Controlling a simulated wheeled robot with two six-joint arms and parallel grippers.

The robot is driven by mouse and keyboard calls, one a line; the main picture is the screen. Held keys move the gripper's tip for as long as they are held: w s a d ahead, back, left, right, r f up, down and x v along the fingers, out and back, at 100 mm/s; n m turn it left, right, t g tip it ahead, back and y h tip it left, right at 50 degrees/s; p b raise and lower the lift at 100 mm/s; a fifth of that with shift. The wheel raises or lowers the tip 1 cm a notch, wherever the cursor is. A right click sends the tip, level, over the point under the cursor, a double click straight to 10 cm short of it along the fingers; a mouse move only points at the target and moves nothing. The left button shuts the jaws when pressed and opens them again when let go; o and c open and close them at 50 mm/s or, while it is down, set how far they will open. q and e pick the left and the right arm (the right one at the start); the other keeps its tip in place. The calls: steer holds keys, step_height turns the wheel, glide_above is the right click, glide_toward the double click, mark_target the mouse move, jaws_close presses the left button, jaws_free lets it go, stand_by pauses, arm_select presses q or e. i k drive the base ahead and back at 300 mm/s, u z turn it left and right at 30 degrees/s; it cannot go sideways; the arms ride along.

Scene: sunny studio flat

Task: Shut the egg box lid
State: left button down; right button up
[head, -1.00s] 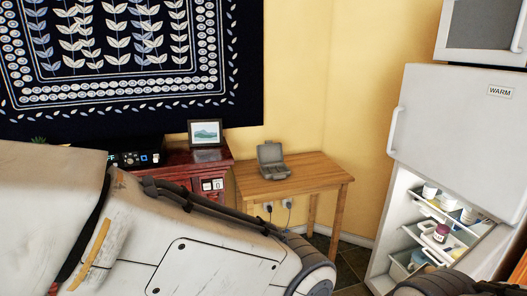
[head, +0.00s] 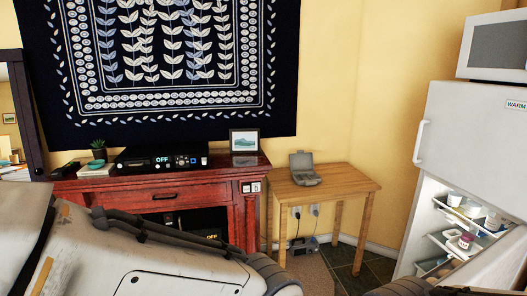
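A grey egg box (head: 305,178) stands on a small wooden table (head: 345,180) in the head view, near the back wall. Its lid stands up, open, at the back. The inside of the box is too small to make out. A large pale link of my arm fills the lower left, and a dark part of mine shows at the bottom right. Neither gripper's fingers are in view, and nothing of mine touches the egg box.
A red cabinet (head: 150,193) stands left of the table, carrying a black device (head: 160,157), a small plant (head: 98,149) and a framed picture (head: 244,141). A white fridge (head: 470,150) with its lower compartment open stands at the right. Cables hang at wall sockets under the table.

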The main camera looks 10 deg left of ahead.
mark_target(301, 161)
steer(key=u, duration=0.65)
steer(key=i, duration=0.7)
steer(key=u, duration=0.5)
steer(key=i, duration=0.65)
steer(key=z, duration=0.75)
steer(key=i, duration=2.05)
steer(key=z, duration=0.15)
